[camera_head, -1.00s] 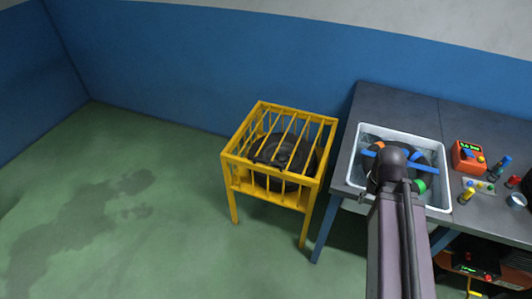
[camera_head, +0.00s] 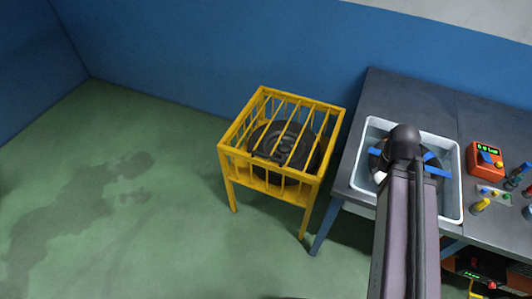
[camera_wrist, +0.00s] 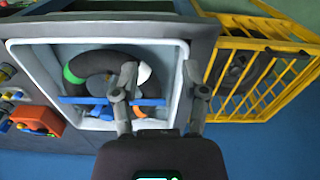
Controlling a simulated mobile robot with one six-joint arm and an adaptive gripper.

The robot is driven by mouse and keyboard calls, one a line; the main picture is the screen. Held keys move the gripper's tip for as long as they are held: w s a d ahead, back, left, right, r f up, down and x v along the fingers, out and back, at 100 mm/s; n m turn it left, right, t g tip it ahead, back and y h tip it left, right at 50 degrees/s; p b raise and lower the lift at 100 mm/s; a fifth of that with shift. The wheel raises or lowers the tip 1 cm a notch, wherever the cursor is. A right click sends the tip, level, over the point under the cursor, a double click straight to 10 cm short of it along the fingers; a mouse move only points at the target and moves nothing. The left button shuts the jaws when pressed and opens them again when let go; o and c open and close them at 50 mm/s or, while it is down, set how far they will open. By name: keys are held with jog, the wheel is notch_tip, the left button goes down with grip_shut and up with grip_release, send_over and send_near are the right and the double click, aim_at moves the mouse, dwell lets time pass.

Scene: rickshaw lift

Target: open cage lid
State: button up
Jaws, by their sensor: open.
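The yellow cage (camera_head: 229,158) stands on legs on the floor left of the bench, with its barred lid (camera_head: 299,113) lying closed across the top. A black round tyre-like object (camera_head: 270,143) shows inside through the bars. In the wrist view the cage (camera_wrist: 222,58) is at the right, with its lid's bars seen at a slant. My gripper (camera_wrist: 160,72) is open and empty, over the white tray beside the cage and apart from the lid. In the head view my arm hides the gripper's fingers.
The white tray (camera_head: 452,207) on the grey bench (camera_head: 395,95) holds a dark ring with blue pieces. An orange meter (camera_head: 487,158) and small coloured tools lie to its right. A blue wall is behind; the green floor (camera_head: 150,240) left of the cage is clear.

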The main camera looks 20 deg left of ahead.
jog(key=shift+d, duration=0.15)
jog(key=n+t+y+b, duration=0.3)
jog(key=n+y+b, duration=0.1)
jog(key=n+b, duration=1.2)
send_near(267, 156)
notch_tip(267, 156, up, 4)
jog(key=d+n+p, duration=0.1)
jog(key=d, duration=0.1)
jog(key=shift+s+a+r+n, duration=0.2)
jog(key=shift+s+n, duration=0.05)
jog(key=shift+n, duration=0.05)
jog(key=shift+f, duration=0.15)
jog(key=b+x, duration=1.2)
jog(key=x, duration=0.1)
jog(key=shift+s+a+f, duration=0.15)
jog(key=shift+a+f, duration=0.05)
jog(key=shift+a, duration=0.1)
